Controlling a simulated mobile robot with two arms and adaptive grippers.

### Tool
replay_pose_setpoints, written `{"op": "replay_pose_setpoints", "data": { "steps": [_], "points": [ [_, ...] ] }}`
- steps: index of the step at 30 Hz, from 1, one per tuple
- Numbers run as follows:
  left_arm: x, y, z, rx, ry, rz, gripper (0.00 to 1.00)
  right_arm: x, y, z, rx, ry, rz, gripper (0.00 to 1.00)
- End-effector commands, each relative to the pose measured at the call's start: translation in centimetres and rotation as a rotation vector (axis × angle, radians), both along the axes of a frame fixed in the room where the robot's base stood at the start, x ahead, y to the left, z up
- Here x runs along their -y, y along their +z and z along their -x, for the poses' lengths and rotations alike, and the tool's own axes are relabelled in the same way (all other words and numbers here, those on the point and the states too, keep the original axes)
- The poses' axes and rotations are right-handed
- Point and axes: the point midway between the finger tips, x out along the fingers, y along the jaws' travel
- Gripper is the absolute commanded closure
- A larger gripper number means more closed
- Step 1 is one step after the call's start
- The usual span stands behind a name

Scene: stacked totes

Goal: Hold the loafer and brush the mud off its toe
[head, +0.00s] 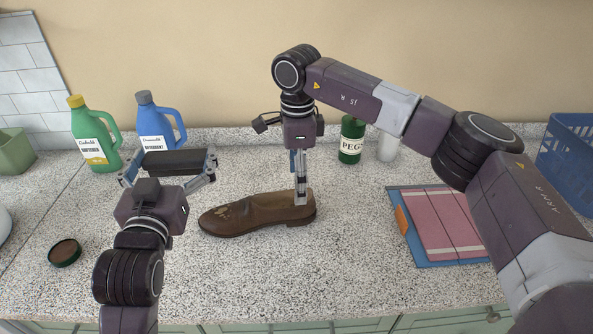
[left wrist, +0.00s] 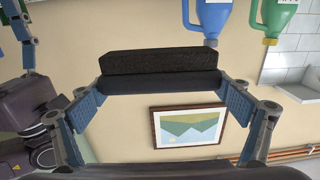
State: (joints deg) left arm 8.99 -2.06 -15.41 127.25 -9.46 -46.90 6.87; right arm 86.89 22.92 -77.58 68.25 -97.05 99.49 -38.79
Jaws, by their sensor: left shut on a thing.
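The brown loafer (head: 250,214) lies sole down on the speckled counter, toe to the left. My right gripper (head: 299,198) points straight down at the loafer's heel end. One finger overlaps the near side; the other is partly hidden, so its closure is unclear.
Green (head: 93,140) and blue (head: 160,127) bottles stand at the back left, behind the brush. A small round tin (head: 65,252) lies front left. Folded pink cloth (head: 440,222) lies right. The counter before the loafer is clear.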

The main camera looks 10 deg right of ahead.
Motion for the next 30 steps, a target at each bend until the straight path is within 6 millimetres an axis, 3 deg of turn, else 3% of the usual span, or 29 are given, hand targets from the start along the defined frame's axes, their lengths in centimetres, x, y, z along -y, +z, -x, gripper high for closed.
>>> {"op": "replay_pose_setpoints", "data": {
  "steps": [9,15,28,30],
  "points": [
    [0.0,0.0,0.0,0.001,0.0,0.0,0.32,0.0,-6.2,0.1,-0.004,-0.001,-0.002,0.3],
    [0.0,0.0,0.0,0.001,0.0,0.0,0.32,-0.1,-8.7,0.0,-0.001,0.0,-0.004,0.3],
    [0.0,0.0,0.0,0.001,0.0,0.0,0.32,-0.1,-9.7,0.0,0.0,0.0,-0.004,0.3],
    [0.0,0.0,0.0,0.001,0.0,0.0,0.32,-0.1,-9.7,0.0,0.0,0.0,-0.004,0.37]
  ]
}}
